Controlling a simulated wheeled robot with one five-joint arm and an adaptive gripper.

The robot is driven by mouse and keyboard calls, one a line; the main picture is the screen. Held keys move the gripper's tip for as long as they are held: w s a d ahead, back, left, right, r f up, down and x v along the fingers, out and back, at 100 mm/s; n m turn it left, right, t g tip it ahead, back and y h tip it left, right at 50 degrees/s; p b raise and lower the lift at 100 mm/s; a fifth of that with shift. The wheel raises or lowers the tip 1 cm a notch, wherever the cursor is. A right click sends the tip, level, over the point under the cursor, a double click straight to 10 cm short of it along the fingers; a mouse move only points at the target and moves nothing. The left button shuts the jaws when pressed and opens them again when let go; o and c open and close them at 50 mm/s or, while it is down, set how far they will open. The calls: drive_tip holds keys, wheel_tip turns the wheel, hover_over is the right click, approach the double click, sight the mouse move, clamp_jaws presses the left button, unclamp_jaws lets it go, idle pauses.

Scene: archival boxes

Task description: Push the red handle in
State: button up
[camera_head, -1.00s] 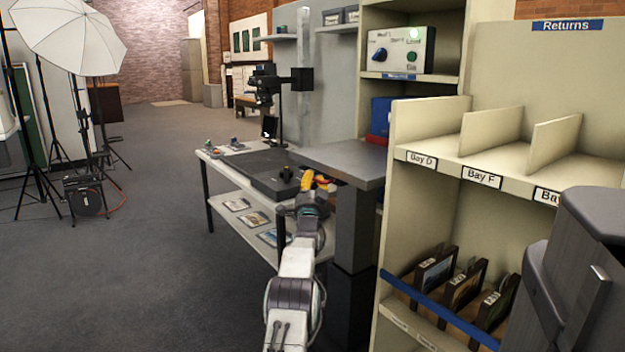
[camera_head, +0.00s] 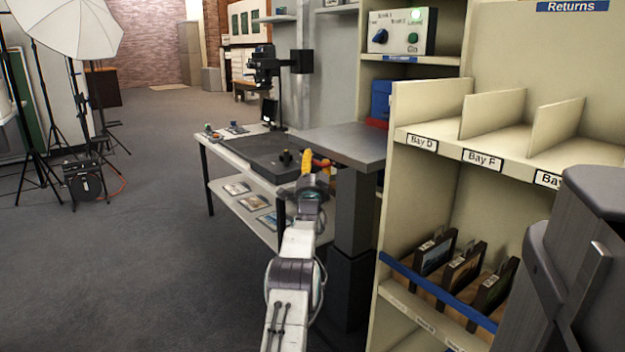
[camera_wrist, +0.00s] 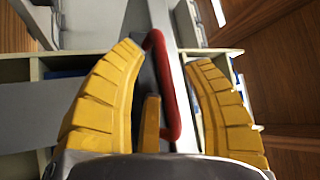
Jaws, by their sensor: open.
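In the head view my gripper (camera_head: 312,163) is small, beside the near edge of a grey slab-topped stand (camera_head: 350,146).
A work table (camera_head: 225,155) with a dark board and a camera stand is beyond my gripper. A cream shelf unit (camera_head: 400,115) with bay labels and framed pictures stands close on the right. Open grey floor (camera_head: 150,250) lies to the left, with light stands farther back.

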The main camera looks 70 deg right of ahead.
drive_tip(key=v, duration=1.1)
drive_tip(key=shift+a, duration=0.3)
drive_tip(key=shift+s+f, duration=0.1)
drive_tip(key=shift+f, duration=0.05)
idle(0.8)
